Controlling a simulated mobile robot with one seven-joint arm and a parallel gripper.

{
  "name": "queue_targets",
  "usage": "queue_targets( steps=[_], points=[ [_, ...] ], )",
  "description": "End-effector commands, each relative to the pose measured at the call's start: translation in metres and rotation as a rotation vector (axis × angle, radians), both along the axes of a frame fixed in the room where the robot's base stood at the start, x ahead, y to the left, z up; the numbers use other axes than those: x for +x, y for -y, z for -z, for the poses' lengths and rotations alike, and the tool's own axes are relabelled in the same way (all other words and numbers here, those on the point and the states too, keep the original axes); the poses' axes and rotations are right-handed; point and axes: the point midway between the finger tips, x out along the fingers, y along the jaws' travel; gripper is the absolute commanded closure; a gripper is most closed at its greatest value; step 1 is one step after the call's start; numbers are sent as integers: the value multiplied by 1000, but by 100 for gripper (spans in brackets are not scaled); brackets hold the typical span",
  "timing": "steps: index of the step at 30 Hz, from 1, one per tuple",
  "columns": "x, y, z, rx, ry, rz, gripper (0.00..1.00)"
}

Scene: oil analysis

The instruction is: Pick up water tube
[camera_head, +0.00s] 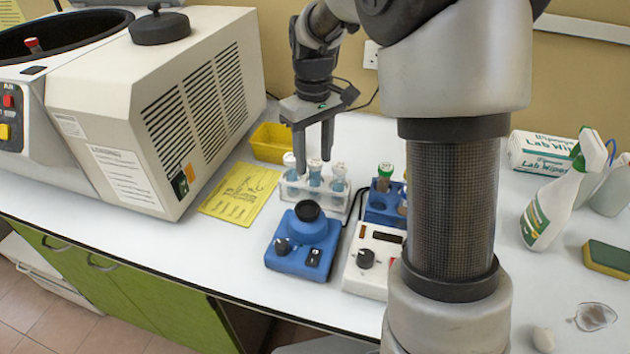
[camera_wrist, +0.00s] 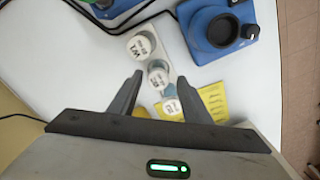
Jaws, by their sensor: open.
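Three tubes with white caps and bluish contents stand upright in a clear rack (camera_head: 312,201): a left tube (camera_head: 290,163), a middle tube (camera_head: 315,172) and a right tube (camera_head: 338,172). In the wrist view they form a slanting row: the right tube's cap (camera_wrist: 141,46), the middle cap (camera_wrist: 158,75) and the left cap (camera_wrist: 172,106). The cap labels are too small to read surely. My gripper (camera_head: 314,165) is open and empty, pointing down over the rack. In the wrist view its fingers (camera_wrist: 160,78) lie either side of the middle cap.
A blue mixer (camera_head: 303,243) and a white device (camera_head: 372,262) stand in front of the rack. A blue rack (camera_head: 383,207) with tubes is at its right. A yellow bin (camera_head: 270,143), a yellow sheet (camera_head: 240,193) and a large centrifuge (camera_head: 165,105) are at the left.

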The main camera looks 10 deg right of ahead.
Motion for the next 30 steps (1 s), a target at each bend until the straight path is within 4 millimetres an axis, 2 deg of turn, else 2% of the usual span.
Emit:
queue_targets(
  steps=[1,6,14,15,22,30],
  points=[
    [1,2,11,0,-2,1,56],
    [2,2,30,0,-1,0,56],
    [2,3,34,0,1,1,56],
    [2,2,33,0,1,1,58],
    [2,2,33,0,1,1,96],
    [3,2,30,0,2,1,97]
  ],
)
